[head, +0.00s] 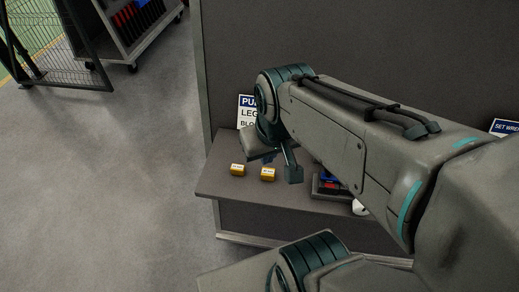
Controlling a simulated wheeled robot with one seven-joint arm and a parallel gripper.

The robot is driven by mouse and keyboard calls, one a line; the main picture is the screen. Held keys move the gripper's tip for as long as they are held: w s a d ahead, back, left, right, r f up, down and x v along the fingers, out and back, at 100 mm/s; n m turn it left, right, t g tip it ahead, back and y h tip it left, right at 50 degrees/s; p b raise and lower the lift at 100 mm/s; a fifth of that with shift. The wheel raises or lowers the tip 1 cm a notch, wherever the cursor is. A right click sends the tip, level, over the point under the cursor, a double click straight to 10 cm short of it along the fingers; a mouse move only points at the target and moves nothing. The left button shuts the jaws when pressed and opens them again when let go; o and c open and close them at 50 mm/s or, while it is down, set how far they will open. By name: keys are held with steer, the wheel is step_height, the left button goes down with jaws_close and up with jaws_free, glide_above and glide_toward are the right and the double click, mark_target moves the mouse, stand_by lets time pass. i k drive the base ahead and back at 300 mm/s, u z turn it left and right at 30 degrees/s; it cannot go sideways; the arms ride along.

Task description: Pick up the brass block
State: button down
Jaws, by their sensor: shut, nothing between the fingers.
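Two small brass-coloured blocks with pale labels sit on the grey shelf (216,186), apart from each other. The left brass block (237,169) is close to the shelf's left end, and the right brass block (268,174) is a little to its right. The labels are too small to read. My gripper (292,174) shows just right of the right block in the picture, partly hidden by my arm. It is shut and holds nothing. Its height above the shelf is hard to tell from this view.
A sign (246,112) partly hidden by my arm stands behind the blocks. A dark tray (328,187) with blue and red items and a white round thing (360,208) lie to the right. A wheeled cart (130,30) and mesh fence (50,45) stand far left. The floor left is clear.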

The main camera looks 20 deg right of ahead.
mark_target(267, 174)
steer(key=u, duration=1.25)
steer(key=k, duration=0.5)
steer(key=z, duration=1.05)
